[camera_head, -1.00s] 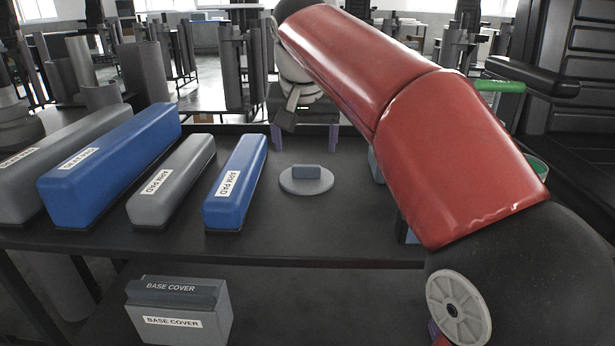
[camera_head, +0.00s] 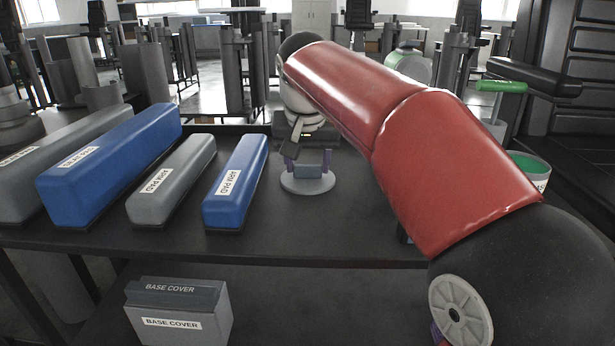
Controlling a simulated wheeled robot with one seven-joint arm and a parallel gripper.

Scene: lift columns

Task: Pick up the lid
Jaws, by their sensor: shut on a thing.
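The lid (camera_head: 307,186) is a round, light grey disc with a small blue-grey block handle on top. It lies flat on the dark table (camera_head: 330,232), right of the blue arm pad. My gripper (camera_head: 308,170) points down over the lid, and its two purple-grey fingers are shut on the handle, one at each side. The lid looks to be still resting on the table. My wrist and red-covered arm reach in from the right and hide part of the table behind.
Base covers (camera_head: 178,310) sit below on a lower shelf. A green-rimmed container (camera_head: 530,170) stands at the right. The table in front of the lid is clear.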

